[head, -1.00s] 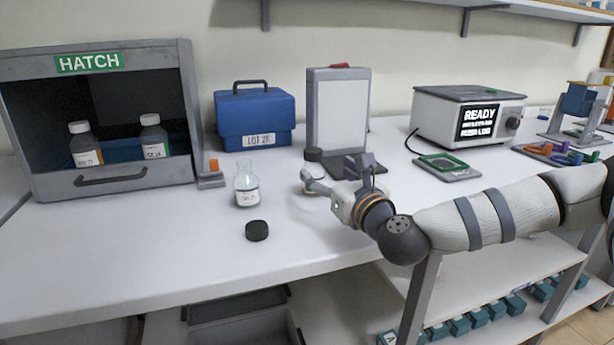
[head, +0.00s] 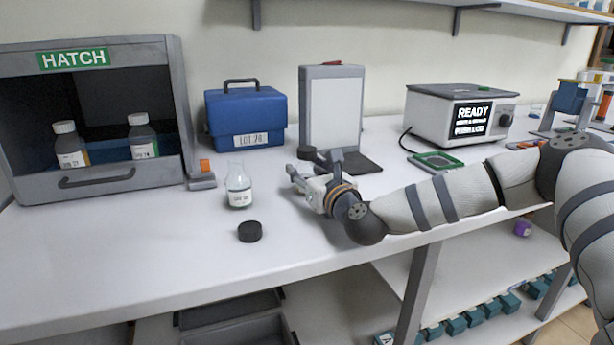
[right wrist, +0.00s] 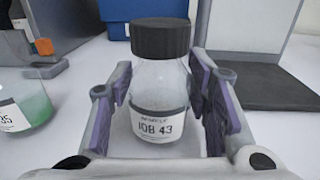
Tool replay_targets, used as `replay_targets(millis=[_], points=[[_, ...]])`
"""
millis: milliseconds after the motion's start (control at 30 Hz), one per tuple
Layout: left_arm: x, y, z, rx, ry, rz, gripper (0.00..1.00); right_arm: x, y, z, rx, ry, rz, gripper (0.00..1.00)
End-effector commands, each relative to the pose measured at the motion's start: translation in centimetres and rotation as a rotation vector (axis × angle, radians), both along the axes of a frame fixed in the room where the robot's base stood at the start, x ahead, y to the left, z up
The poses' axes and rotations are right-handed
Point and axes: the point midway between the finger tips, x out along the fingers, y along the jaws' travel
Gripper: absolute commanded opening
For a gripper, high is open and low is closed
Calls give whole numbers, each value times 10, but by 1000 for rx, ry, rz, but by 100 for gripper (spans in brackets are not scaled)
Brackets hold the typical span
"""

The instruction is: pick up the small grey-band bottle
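A small clear bottle (right wrist: 160,85) with a black cap and a white label reading something like "IOB 43" stands upright in the right wrist view. A greyish band shows above its label. My right gripper (right wrist: 165,100) is open, with its purple-padded fingers on either side of this bottle. Narrow gaps seem to remain beside the glass. In the head view my right gripper (head: 315,175) is low over the bench, and a black cap (head: 307,153) shows just behind it; the bottle's body is mostly hidden there. My left gripper is not in view.
An uncapped flask (head: 239,190) with green liquid in the wrist view stands left of my gripper, a loose black cap (head: 250,231) before it. A panel stand (head: 331,105) and blue case (head: 245,115) are behind. The hatch (head: 100,185) holds two bottles.

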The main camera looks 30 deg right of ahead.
Motion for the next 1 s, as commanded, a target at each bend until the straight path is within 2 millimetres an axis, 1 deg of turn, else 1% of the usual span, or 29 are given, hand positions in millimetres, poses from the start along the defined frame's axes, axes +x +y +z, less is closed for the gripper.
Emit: replay_targets(millis=[333,467,533,567,767,833,900,1000], points=[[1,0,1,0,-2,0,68,0,0,3,0,-3,0,17],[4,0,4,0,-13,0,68,0,0,20,0,-7,-1,17],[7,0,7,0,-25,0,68,-1,0,37,1,-12,-1,17],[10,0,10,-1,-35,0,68,-5,-1,46,2,-14,0,17],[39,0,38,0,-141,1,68,-56,-4,114,5,-34,0,17],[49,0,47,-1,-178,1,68,-80,-6,122,7,-33,0,17],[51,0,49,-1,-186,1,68,-99,-8,124,8,-25,-1,17],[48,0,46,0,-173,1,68,-119,-10,125,9,-12,-1,17]])
